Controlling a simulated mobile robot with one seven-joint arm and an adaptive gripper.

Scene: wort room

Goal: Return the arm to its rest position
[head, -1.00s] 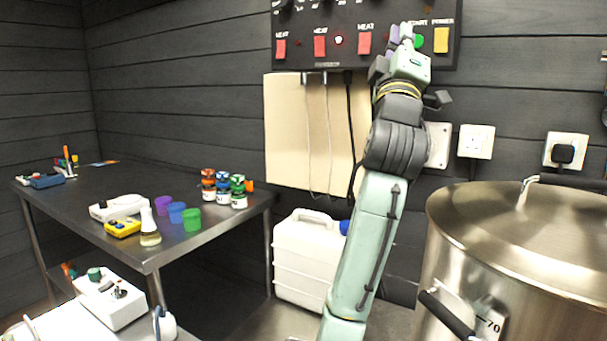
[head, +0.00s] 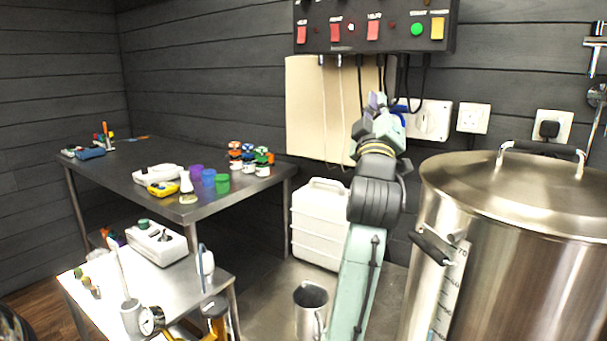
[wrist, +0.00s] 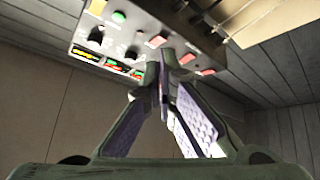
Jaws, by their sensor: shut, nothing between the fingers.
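My gripper (head: 376,101) is raised in the head view, in front of the wall below the black control panel (head: 375,30). It is apart from the panel's switches. In the wrist view my gripper (wrist: 163,68) shows its fingertips together with nothing between them. The control panel (wrist: 140,30) appears beyond the fingers there, with red switches, dark knobs and lit displays. In the head view the panel has red switches, a green button and a yellow switch.
A large steel kettle (head: 520,205) with a lid stands close on the right. A steel table (head: 120,182) with small pots and bottles is at the left. A low bench (head: 195,284), a white canister (head: 318,222) and a steel jug (head: 311,300) are nearer. Sockets (head: 473,118) line the wall.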

